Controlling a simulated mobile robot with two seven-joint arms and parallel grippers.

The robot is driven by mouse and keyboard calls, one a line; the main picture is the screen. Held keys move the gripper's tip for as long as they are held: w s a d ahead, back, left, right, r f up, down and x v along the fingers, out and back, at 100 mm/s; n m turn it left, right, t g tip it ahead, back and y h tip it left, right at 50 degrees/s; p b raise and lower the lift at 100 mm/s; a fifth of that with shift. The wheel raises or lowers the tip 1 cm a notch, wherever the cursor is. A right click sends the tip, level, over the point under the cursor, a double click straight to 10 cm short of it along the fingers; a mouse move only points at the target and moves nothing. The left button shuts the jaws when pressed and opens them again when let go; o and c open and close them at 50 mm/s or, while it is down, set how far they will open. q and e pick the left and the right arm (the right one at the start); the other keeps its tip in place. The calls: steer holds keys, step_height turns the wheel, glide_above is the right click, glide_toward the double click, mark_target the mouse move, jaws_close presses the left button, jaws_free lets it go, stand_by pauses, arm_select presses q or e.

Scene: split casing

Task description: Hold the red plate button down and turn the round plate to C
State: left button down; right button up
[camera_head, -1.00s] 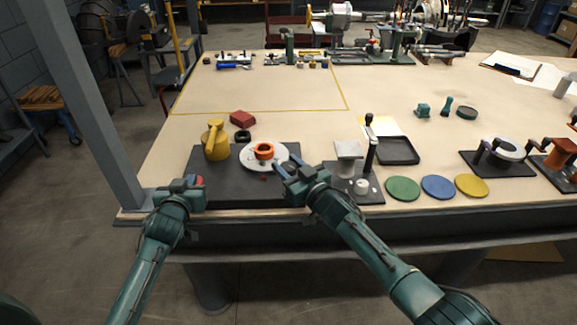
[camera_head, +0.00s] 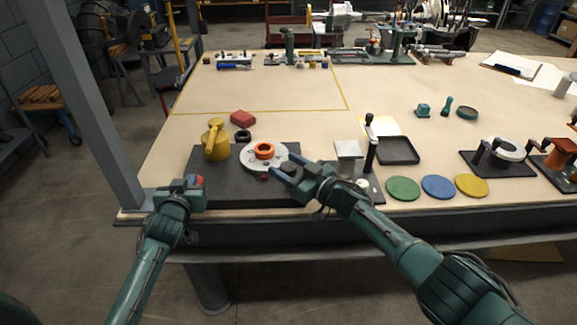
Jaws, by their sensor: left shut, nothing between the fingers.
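The round plate (camera_head: 251,164), pale with an orange ring (camera_head: 264,151) on top, sits on a dark base board (camera_head: 236,191). A small red button (camera_head: 264,178) shows at the plate's front edge. Another red piece (camera_head: 199,180) shows beside my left gripper (camera_head: 196,182), which is shut at the board's left front edge; whether they touch I cannot tell. My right gripper (camera_head: 284,165) is open, its fingers at the plate's right front edge and hiding part of it. I cannot tell whether they touch it. Letter marks on the plate are too small to read.
A stand with a black upright lever (camera_head: 371,150) is close right of my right gripper. Green, blue and yellow discs (camera_head: 438,187) lie further right.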

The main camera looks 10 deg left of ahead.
steer(key=shift+d, duration=0.1)
steer(key=shift+v, duration=0.75)
steer(key=v, duration=1)
steer(key=shift+s+d, duration=0.15)
steer(key=shift+s, duration=0.05)
steer(key=shift+o, duration=0.2)
steer(key=s+m+t+h, duration=0.1)
steer(key=s+a+m+t+h, duration=0.1)
steer(key=s+m+t+h, duration=0.1)
steer(key=s+a+m+t+h, duration=0.1)
steer(key=t, duration=0.1)
steer(key=shift+s+a+f+h, duration=0.1)
steer(key=shift+s+f+h, duration=0.15)
steer(key=shift+h, duration=0.15)
